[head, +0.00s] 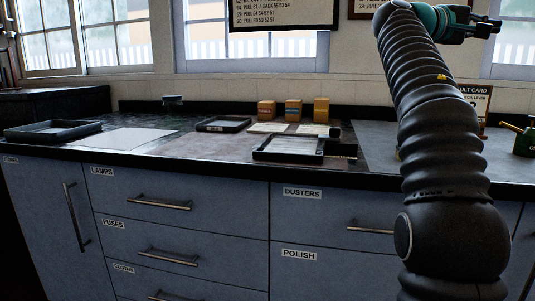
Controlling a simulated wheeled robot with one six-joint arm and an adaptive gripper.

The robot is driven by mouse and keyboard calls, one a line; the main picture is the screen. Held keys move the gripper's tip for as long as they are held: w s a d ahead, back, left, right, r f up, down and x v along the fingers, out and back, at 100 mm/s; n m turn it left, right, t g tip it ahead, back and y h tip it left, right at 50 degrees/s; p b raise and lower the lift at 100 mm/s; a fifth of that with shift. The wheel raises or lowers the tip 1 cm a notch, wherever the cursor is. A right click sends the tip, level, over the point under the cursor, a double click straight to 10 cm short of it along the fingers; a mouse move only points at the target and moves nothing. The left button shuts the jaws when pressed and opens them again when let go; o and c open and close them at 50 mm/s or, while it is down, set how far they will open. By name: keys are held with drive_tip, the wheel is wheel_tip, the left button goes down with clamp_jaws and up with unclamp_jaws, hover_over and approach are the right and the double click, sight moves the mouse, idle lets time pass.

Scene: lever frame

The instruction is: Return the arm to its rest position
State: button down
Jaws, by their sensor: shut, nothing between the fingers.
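My arm, a dark ribbed column, rises on the right side of the head view and stands in front of the counter. My gripper (486,27) is at the top right, at the end of a teal wrist, pointing right and well above the counter. Its fingers are shut with nothing held. It is small in this view and lies in front of the window and wall.
The dark counter (135,140) carries a black tray (52,131) at left, a smaller tray (222,124), a black-framed tray (290,149) and small orange boxes (266,110). Labelled drawers (180,205) are below.

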drive_tip(key=s+a+f+n+t+y, duration=0.25)
drive_tip(key=a+f+y, duration=0.35)
drive_tip(key=f, duration=0.5)
drive_tip(key=s+a+f+n+t+y, duration=0.1)
drive_tip(key=s+a+f+t+y, duration=0.2)
drive_tip(key=a+f, duration=0.6)
drive_tip(key=s+a+f+m+y, duration=0.1)
drive_tip(key=s+a+f+y, duration=0.2)
drive_tip(key=f, duration=0.8)
drive_tip(key=s+a+f+g+y, duration=0.1)
drive_tip(key=s+a+f+y, duration=0.2)
drive_tip(key=s+a+f, duration=0.4)
drive_tip(key=s+a+f+m+g+y, duration=0.1)
drive_tip(key=s+a+f+y, duration=0.2)
drive_tip(key=s+f, duration=0.8)
wheel_tip(320, 180, down, 4)
drive_tip(key=shift+a+f+m, duration=0.1)
drive_tip(key=shift+a+m, duration=0.25)
drive_tip(key=shift+a, duration=0.6)
drive_tip(key=shift+s+d+g, duration=0.1)
drive_tip(key=shift+g, duration=0.15)
